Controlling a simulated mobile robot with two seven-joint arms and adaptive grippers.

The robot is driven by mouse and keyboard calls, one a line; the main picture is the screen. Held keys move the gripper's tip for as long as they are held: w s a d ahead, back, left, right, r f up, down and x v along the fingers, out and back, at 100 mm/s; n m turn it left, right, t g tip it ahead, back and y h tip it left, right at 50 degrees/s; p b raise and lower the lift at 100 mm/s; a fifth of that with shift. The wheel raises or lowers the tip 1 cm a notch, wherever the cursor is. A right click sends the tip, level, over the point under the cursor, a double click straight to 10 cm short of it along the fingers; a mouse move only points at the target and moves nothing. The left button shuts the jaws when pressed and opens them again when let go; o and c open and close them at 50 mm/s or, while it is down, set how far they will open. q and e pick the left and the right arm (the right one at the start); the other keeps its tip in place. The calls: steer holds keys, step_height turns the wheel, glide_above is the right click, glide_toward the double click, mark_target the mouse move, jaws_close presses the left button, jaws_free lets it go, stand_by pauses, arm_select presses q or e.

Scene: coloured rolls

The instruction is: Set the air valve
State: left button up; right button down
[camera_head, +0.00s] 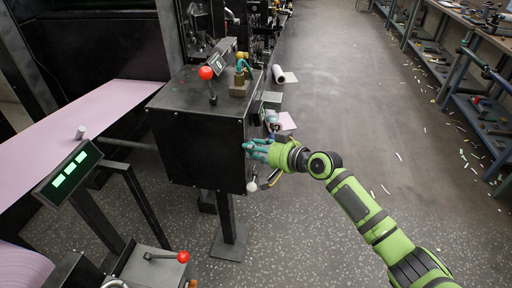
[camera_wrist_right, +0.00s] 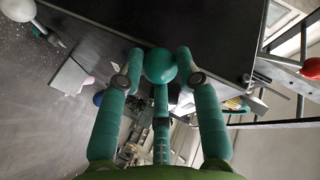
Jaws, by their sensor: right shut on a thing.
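My right gripper (camera_head: 256,149) is at the right side of the black machine box (camera_head: 190,135). In the right wrist view, its teal fingers (camera_wrist_right: 160,80) are closed around a round green knob (camera_wrist_right: 160,64) beside the box's dark face. The knob's stem and mount are hidden, and I cannot tell from these views how the valve is set. In the head view the fingers cover the knob. My left gripper is not in view.
A red-knobbed lever (camera_head: 206,73) stands on top of the box. A white ball (camera_head: 252,187) sits just below my right gripper. A green-lit display (camera_head: 68,174) and another red knob (camera_head: 183,257) are at the left.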

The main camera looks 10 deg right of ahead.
steer(key=shift+s+a+f, duration=0.1)
steer(key=shift+f, duration=0.1)
steer(key=c, duration=0.9)
jaws_free()
steer(key=shift+o, duration=0.2)
steer(key=shift+r, duration=0.1)
steer(key=v, duration=1.2)
steer(key=shift+r, duration=0.15)
